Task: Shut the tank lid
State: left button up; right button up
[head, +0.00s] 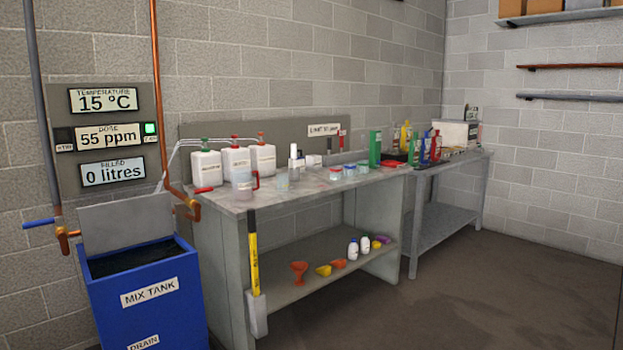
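The blue mix tank (150,299) stands at the lower left, with a white "MIX TANK" label on its front. Its grey lid (127,222) is raised and stands open at the back of the tank, near the wall panel. The dark inside of the tank (130,259) shows below the lid. Neither of my grippers is in view.
Copper and grey pipes with a blue-handled valve (39,223) and a red-handled valve (203,190) flank the lid. Open floor (420,310) lies at the right.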

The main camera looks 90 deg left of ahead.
aim_at(115, 225)
jog(key=u, duration=0.45)
jog(key=j+u, duration=0.2)
jog(key=u, duration=0.25)
jog(key=j+u, duration=0.1)
jog(key=u, duration=0.3)
jog(key=j+u, duration=0.1)
jog(key=u, duration=0.35)
jog(key=j+u, duration=0.1)
jog(key=u, duration=0.35)
jog(key=j+u, duration=0.15)
jog(key=u, duration=0.7)
jog(key=i+j+u, duration=0.1)
jog(key=u, duration=0.35)
